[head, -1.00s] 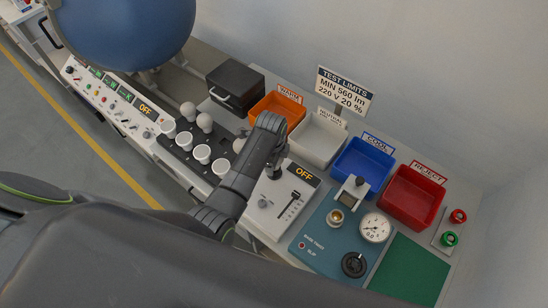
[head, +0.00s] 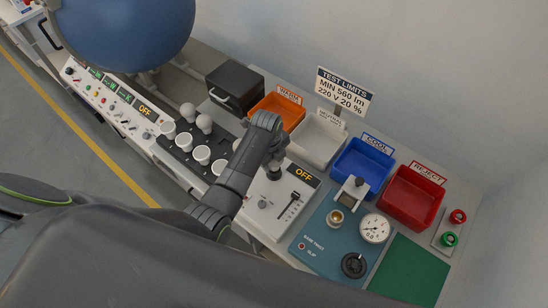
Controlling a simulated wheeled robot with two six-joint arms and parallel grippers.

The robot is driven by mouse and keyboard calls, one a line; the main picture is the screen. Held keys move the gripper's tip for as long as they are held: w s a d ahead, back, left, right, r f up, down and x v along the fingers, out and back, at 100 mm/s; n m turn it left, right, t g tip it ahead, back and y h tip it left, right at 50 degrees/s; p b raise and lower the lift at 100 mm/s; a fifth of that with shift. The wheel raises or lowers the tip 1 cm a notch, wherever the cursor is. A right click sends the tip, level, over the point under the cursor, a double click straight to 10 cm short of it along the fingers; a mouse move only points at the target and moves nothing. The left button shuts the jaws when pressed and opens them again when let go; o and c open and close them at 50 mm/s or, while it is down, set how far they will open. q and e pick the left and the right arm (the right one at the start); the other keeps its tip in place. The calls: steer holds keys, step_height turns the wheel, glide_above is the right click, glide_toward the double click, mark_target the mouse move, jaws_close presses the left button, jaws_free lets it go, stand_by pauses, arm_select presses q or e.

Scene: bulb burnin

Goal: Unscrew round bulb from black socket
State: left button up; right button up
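My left arm reaches over the white tester with the "OFF" display. The end of my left gripper (head: 274,164) is down by a dark round part, likely the black socket (head: 273,174), on that tester. The wrist covers most of the fingers and whatever is between them, so I cannot tell whether they hold a bulb. Round white bulbs (head: 204,122) stand in the black rack to the left, with another round bulb (head: 187,110) beside them. My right gripper is out of view.
Behind the tester are the orange bin (head: 279,109), white bin (head: 316,143), blue bin (head: 362,168) and red bin (head: 411,197). A teal base-twist station (head: 326,245) with a gauge (head: 375,228) stands to the right. The green mat (head: 411,270) is bare.

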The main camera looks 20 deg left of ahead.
arm_select(q)
steer(key=shift+w+r, duration=0.1)
steer(key=c, duration=0.4)
steer(key=n, duration=0.6)
steer(key=shift+d+r+y, duration=0.1)
steer(key=shift+y, duration=0.2)
steer(key=n, duration=0.4)
steer(key=shift+y, duration=0.3)
steer(key=n, duration=0.4)
steer(key=shift+s+d+n, duration=0.1)
steer(key=shift+s+n, duration=0.1)
steer(key=shift+n, duration=0.1)
steer(key=n, duration=0.4)
steer(key=shift+g+y, duration=0.3)
steer(key=n, duration=0.4)
steer(key=shift+s, duration=0.15)
steer(key=o, duration=0.9)
steer(key=shift+d, duration=0.15)
steer(key=shift+s, duration=0.1)
